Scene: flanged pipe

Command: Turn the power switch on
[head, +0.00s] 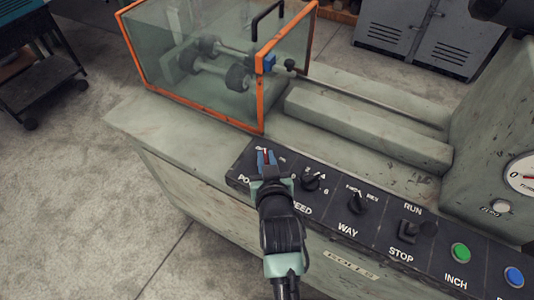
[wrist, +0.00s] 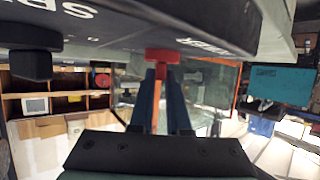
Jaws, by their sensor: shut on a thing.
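The power switch (wrist: 162,56) is a small red knob on the black control panel, at the top middle of the wrist view, beside the upside-down POWER lettering. In the head view it is mostly hidden by my gripper (head: 267,158) at the panel's left end. My blue fingers (wrist: 162,82) reach up to the red switch in the wrist view and are shut on it. Part of the POWER label in the head view is covered by my gripper. I cannot clearly read which position the switch is in.
The black panel (head: 338,200) also carries a speed knob (head: 312,181), a way knob (head: 357,203), a run/stop lever (head: 416,231), a green INCH button (head: 460,252) and a blue button (head: 514,277). An orange-framed clear guard (head: 205,90) stands behind. Floor at left is open.

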